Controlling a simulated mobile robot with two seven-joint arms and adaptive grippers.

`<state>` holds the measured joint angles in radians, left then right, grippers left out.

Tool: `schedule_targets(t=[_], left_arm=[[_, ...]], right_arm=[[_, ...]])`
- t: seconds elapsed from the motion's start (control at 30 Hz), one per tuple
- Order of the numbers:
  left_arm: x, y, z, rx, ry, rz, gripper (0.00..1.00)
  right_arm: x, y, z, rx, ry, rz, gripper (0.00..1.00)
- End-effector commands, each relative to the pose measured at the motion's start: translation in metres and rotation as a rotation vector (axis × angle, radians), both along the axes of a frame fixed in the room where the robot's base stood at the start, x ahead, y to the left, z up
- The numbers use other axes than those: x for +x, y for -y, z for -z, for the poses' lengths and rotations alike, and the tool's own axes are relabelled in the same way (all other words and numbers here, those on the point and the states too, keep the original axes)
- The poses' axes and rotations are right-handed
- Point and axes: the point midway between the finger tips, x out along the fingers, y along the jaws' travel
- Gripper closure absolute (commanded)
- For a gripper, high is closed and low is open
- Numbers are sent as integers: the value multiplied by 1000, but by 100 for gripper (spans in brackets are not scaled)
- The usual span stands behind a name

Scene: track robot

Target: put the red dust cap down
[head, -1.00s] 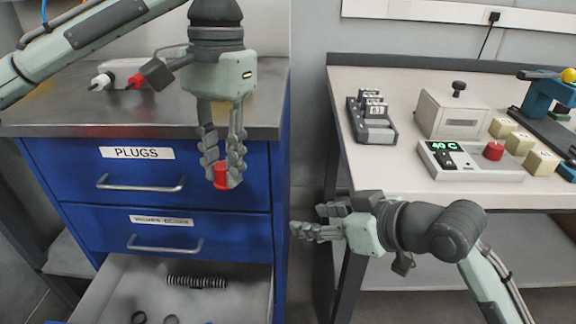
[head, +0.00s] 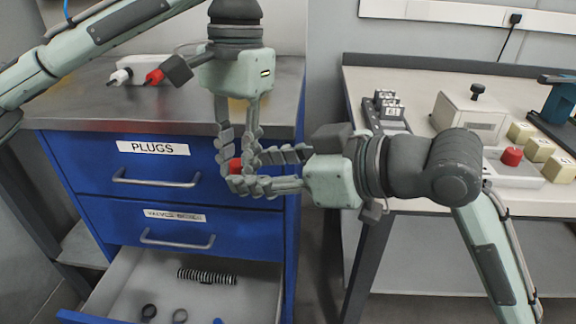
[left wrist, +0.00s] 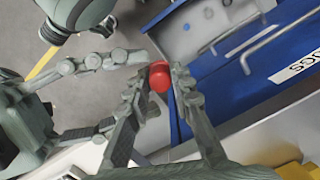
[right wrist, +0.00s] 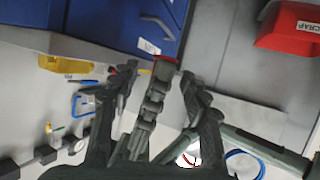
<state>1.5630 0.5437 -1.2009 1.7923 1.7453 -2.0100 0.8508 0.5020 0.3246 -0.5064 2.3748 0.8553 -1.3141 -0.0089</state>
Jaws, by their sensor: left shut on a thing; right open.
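The red dust cap (head: 235,166) is between the fingertips of my left gripper (head: 240,168), which is shut on it in front of the blue cabinet's top drawer. The cap also shows in the left wrist view (left wrist: 159,78), between the two fingertips, and partly in the right wrist view (right wrist: 166,61). My right gripper (head: 250,168) comes in from the right and is open, its fingers close around the cap and the left fingertips. I cannot tell whether the right fingers touch the cap.
The cabinet's bottom drawer (head: 120,292) is open, with a dark spring (head: 206,276) and several rings. A white device with a red-tipped lead (head: 153,77) lies on the metal cabinet top (head: 190,110). A red scrap bin (right wrist: 290,28) shows in the right wrist view. The right bench (head: 420,75) carries equipment.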

Motion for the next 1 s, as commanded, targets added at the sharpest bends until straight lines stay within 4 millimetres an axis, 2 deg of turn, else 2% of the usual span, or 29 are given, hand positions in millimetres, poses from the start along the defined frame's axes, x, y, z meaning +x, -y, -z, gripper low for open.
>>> schedule_targets(t=[0.1,0.3,0.7,1.0], left_arm=[[0,0,0,0,0,0,90],[0,0,0,0,0,0,90],[0,0,0,0,0,0,90],[0,0,0,0,-1,1,89]], right_arm=[[9,-17,8,1,-2,0,54],[18,-34,16,1,0,0,54],[21,-39,19,-1,0,1,55],[22,-38,19,-1,1,4,92]])
